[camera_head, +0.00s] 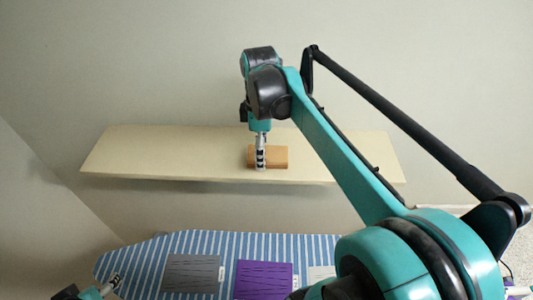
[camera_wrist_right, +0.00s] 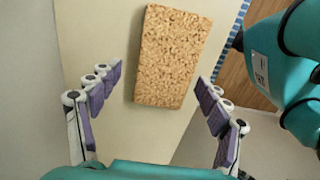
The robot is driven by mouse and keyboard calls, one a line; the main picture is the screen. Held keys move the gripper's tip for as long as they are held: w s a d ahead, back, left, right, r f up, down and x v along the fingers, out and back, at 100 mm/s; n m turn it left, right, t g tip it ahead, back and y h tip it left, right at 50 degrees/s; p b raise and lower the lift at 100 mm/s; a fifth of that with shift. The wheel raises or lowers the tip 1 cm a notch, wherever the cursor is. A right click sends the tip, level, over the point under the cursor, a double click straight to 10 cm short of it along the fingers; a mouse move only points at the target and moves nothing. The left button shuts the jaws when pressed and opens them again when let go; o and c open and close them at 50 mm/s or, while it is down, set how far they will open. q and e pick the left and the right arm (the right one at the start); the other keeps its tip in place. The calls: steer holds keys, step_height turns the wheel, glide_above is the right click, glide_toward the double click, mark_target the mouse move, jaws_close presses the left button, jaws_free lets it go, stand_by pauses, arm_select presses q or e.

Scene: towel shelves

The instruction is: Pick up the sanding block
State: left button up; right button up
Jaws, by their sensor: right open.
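The sanding block is a tan, speckled, cork-like block (camera_head: 279,157) lying on the pale shelf (camera_head: 200,150). In the right wrist view the block (camera_wrist_right: 170,55) sits slightly tilted between and beyond the fingertips. My right gripper (camera_head: 261,160) is over the block in the head view and covers part of it. In the right wrist view my right gripper (camera_wrist_right: 159,80) is open, with purple-padded fingers spread to both sides and gaps to the block. My left gripper (camera_head: 112,283) is at the lower left, too small to read its jaws.
The wall is close behind the shelf. The shelf is bare on both sides of the block.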

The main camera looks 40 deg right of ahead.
steer(key=shift+f, duration=0.3)
steer(key=shift+s, duration=0.35)
arm_select(q)
steer(key=shift+s, duration=0.25)
arm_select(e)
steer(key=shift+w, duration=0.1)
steer(key=c, duration=1.2)
steer(key=shift+r, duration=0.15)
steer(key=shift+r, duration=0.25)
steer(key=r, duration=0.3)
steer(key=shift+s+d+r+b, duration=0.25)
steer(key=shift+r+b, duration=0.1)
steer(key=shift+r, duration=0.05)
arm_select(q)
steer(key=shift+f+b, duration=0.5)
steer(key=shift+f, duration=0.25)
arm_select(e)
steer(key=s+d+r, duration=0.6)
steer(key=s+d, duration=0.1)
steer(key=s, duration=0.1)
steer(key=shift+d+r, duration=0.25)
steer(key=shift+d, duration=0.05)
